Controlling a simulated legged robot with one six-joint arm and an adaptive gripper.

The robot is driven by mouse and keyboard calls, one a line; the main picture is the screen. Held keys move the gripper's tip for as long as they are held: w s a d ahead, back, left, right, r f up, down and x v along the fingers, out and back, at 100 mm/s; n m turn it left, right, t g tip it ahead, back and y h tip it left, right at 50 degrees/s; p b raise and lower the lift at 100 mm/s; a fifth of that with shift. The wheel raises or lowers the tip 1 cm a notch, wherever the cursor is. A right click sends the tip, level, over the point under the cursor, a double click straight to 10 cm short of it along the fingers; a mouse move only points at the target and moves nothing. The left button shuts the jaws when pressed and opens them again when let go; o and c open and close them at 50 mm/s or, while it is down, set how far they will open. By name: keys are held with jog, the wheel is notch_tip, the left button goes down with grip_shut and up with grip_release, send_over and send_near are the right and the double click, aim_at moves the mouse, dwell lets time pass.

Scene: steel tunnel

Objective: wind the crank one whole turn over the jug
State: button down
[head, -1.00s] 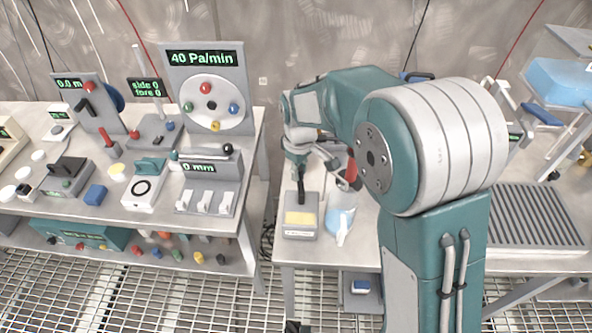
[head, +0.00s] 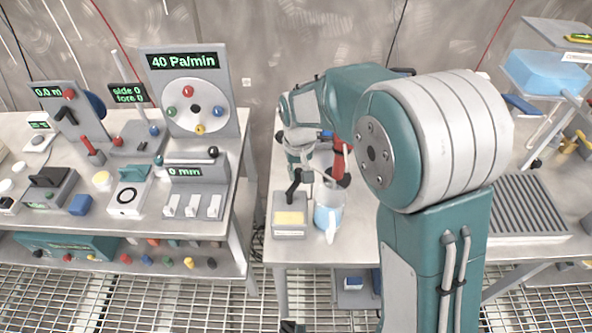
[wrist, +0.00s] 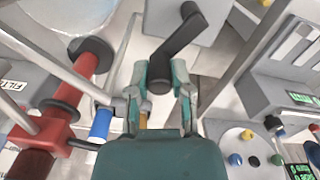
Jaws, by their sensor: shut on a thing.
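The crank (wrist: 178,48) is a dark grey arm with a round black knob. In the wrist view my gripper (wrist: 159,82) is shut on the knob, a teal finger on each side. In the head view the crank (head: 292,187) stands at the back of a small grey box (head: 289,234) with a yellow label. My gripper (head: 300,168) is above it, small and partly hidden by my own wrist. The jug (head: 327,214), clear with pale blue contents, stands on the bench just right of the box, its handle toward me.
A red cylinder with black ends (wrist: 92,70) lies close to my gripper's left in the wrist view. A left bench carries a dial panel (head: 196,95) reading 40 Pa/min, levers and switches. A gap separates the benches. A ribbed plate (head: 525,205) lies right.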

jog(key=shift+s+d+f, duration=0.1)
jog(key=shift+s+f, duration=0.05)
dwell(0.3)
jog(key=c, duration=0.5)
grip_release()
jog(key=shift+c, duration=0.2)
notch_tip(320, 180, up, 12)
